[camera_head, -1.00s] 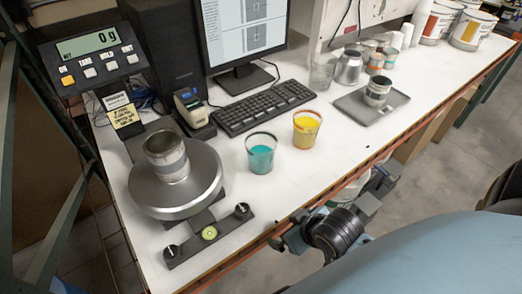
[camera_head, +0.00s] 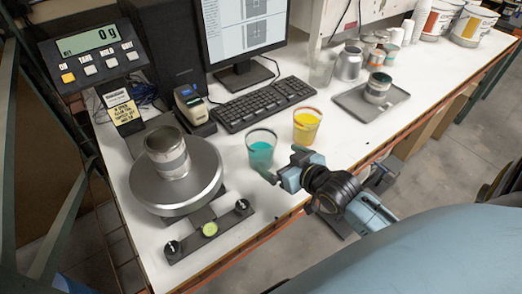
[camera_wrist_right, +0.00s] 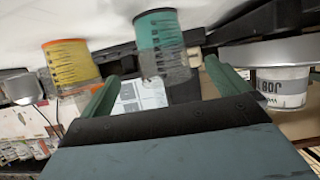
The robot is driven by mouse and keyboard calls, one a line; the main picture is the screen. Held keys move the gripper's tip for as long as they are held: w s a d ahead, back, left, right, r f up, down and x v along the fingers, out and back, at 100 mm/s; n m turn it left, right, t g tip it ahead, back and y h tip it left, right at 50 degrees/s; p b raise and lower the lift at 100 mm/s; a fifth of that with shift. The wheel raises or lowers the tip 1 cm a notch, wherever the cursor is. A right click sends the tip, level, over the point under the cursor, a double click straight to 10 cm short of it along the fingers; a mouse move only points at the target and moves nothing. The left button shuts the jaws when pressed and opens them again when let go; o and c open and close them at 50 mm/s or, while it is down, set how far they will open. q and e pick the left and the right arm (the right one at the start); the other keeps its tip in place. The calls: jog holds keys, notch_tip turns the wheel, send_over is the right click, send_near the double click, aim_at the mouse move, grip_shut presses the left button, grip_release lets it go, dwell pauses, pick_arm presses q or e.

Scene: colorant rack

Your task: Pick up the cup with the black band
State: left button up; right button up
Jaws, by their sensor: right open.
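A clear cup with teal contents (camera_head: 261,150) stands on the white bench, with a thin dark line at its rim. A similar cup with yellow contents (camera_head: 306,127) stands to its right. In the right wrist view, the teal cup (camera_wrist_right: 160,38) appears beyond the gap between the open fingers, and the yellow cup (camera_wrist_right: 69,62) is to the left. My left gripper is out of view.
A round scale (camera_head: 144,199) bearing a metal can (camera_head: 167,155) stands to the left. A keyboard (camera_head: 265,104) lies behind the cups. A dark tray (camera_head: 351,101) with a small can stands at the right. Bare bench lies between the yellow cup and tray.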

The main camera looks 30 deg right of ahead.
aim_at(270, 156)
jog(key=x, duration=0.8)
jog(key=shift+s+a+f, duration=0.15)
jog(key=shift+a+f, duration=0.05)
jog(key=shift+f, duration=0.15)
jog(key=c, duration=1)
jog(key=shift+c, duration=0.8)
jog(key=shift+r, duration=0.15)
